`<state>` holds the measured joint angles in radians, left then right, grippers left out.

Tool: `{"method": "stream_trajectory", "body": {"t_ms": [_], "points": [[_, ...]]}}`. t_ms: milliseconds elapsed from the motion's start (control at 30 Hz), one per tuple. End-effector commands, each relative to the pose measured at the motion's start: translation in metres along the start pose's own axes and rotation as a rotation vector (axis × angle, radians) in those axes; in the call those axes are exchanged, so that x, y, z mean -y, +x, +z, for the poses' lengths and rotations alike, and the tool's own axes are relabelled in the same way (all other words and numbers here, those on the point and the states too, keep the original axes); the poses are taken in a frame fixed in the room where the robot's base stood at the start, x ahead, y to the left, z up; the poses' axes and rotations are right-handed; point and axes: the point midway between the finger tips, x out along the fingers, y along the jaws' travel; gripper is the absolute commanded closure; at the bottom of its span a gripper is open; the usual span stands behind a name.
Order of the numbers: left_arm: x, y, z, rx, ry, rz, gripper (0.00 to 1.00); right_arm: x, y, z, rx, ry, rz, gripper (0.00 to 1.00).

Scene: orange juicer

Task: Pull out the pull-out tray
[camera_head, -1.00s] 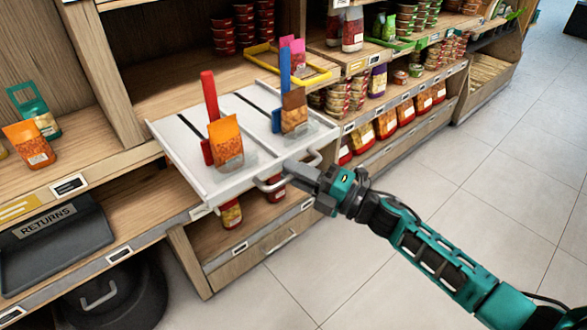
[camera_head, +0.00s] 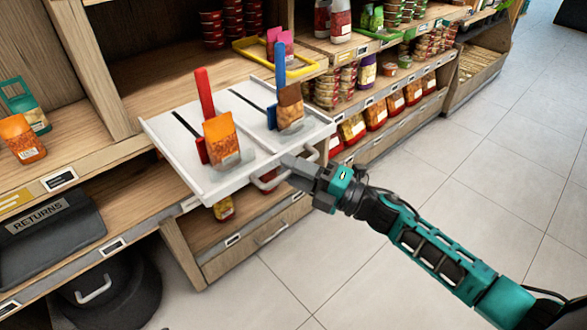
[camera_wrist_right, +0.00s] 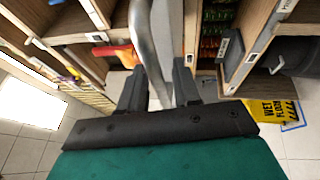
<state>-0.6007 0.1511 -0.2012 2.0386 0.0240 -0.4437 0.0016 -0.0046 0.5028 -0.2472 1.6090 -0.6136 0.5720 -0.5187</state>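The pull-out tray (camera_head: 182,158) is a white panel with dark slots, standing well out from the wooden shelf in the head view. Two pouches, an orange one (camera_head: 221,140) and a brown one (camera_head: 290,107), stand on it with a red and a blue upright piece. A grey bar handle (camera_head: 268,182) runs along its front; it also shows in the right wrist view (camera_wrist_right: 146,45). My left gripper is out of view.
A black RETURNS bin (camera_head: 45,232) sits on the lower left shelf. A dark round object (camera_head: 110,290) stands on the floor below. Stocked shelves (camera_head: 400,70) run to the right. The tiled floor (camera_head: 440,150) in front is clear. A yellow wet-floor sign (camera_wrist_right: 268,112) shows in the wrist view.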

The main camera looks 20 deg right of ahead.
Motion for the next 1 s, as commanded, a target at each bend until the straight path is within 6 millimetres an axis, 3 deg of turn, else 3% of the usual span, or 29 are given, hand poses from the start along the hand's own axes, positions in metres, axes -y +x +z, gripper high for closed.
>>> {"method": "stream_trajectory", "body": {"t_ms": [267, 433, 800, 1000], "points": [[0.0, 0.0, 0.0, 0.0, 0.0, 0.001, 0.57, -0.001, 0.001, 0.0, 0.0, -0.001, 0.002, 0.61], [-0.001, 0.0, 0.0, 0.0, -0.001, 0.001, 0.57, 0.0, -0.01, 0.0, 0.001, 0.0, 0.001, 0.61], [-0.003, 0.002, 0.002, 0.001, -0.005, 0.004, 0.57, 0.001, -0.086, -0.001, 0.001, 0.001, -0.003, 0.61], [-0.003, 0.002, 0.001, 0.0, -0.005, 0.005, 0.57, 0.0, -0.117, 0.0, 0.001, 0.0, -0.002, 0.61]]}}
